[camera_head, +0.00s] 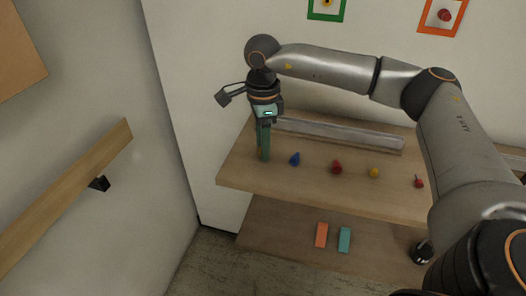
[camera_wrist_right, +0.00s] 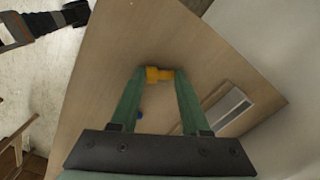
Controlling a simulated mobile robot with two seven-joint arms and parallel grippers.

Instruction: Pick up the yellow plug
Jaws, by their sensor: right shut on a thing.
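My right gripper (camera_head: 263,157) points down over the left end of the wooden shelf, its green fingers shut on a yellow plug. In the right wrist view the yellow plug (camera_wrist_right: 159,74) sits between the fingertips of the right gripper (camera_wrist_right: 160,76). In the head view the fingers mostly hide it, with only a yellow sliver showing. I cannot tell whether it touches the shelf. A second yellow piece (camera_head: 374,172) stands further right on the shelf. My left gripper is not in view.
On the wooden shelf (camera_head: 235,177) stand a blue piece (camera_head: 295,159), a red piece (camera_head: 337,167) and another red piece (camera_head: 419,182). A grey rail (camera_head: 340,134) runs behind them. Orange (camera_head: 321,235) and teal (camera_head: 344,240) blocks lie below. A wooden handrail (camera_head: 70,185) is at left.

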